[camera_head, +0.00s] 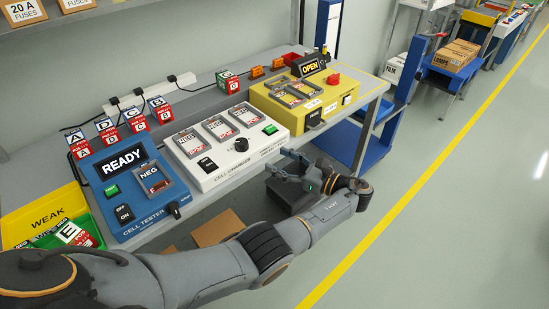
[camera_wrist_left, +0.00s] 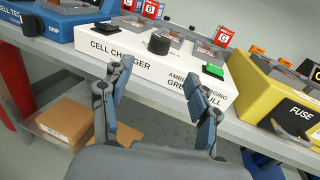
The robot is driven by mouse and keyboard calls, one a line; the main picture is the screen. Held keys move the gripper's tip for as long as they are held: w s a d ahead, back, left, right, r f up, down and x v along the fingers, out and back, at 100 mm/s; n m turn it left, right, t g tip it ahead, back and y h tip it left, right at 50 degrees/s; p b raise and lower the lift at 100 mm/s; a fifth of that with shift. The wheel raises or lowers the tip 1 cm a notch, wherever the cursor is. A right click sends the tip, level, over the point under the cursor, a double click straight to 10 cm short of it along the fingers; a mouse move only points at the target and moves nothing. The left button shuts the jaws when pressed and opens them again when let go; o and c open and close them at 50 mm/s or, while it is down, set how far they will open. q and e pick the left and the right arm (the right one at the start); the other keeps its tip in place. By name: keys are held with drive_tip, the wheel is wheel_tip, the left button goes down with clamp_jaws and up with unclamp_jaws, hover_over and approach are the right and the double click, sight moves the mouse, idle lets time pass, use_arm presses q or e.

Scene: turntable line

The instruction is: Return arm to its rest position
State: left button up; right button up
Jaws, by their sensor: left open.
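My left arm reaches in from the left in the head view. Its gripper (camera_head: 279,161) is open and empty, in front of the bench edge by the white cell charger (camera_head: 246,158). In the left wrist view the two fingers (camera_wrist_left: 157,78) stand wide apart with nothing between them. The charger's front face (camera_wrist_left: 150,66) lies beyond them. I cannot tell whether a finger touches the bench edge. My right gripper is not in view.
A blue cell tester (camera_head: 128,219) reading READY stands left of the charger, a yellow fuse unit (camera_head: 297,118) with an OPEN sign right of it. Green and yellow bins (camera_head: 45,200) sit at far left. Cardboard boxes (camera_head: 218,229) lie below the bench. The aisle floor (camera_head: 450,210) is clear.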

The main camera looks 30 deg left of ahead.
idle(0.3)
use_arm(q)
drive_tip(key=s+a+f+h, duration=0.1)
drive_tip(key=s+f+h, duration=0.25)
drive_tip(key=f, duration=0.85)
drive_tip(key=s+a+f+h, duration=0.15)
drive_tip(key=s+f, duration=0.25)
drive_tip(key=f, duration=0.7)
drive_tip(key=s+d+f+n+h, duration=0.15)
drive_tip(key=s+f+h, duration=0.35)
drive_tip(key=s+f, duration=0.8)
drive_tip(key=s+f+n+h, duration=0.2)
drive_tip(key=s+f+n, duration=0.3)
drive_tip(key=s, duration=0.5)
drive_tip(key=s+d+f+n+h, duration=0.1)
drive_tip(key=s+f+n+h, duration=0.2)
drive_tip(key=s, duration=0.7)
drive_tip(key=s+d+f+n+g+h, duration=0.1)
drive_tip(key=s+f+n+h, duration=0.1)
drive_tip(key=s+f+n, duration=0.5)
drive_tip(key=s+f, duration=0.1)
drive_tip(key=s, duration=0.3)
drive_tip(key=shift+f+h, duration=0.25)
drive_tip(key=shift+h, duration=0.15)
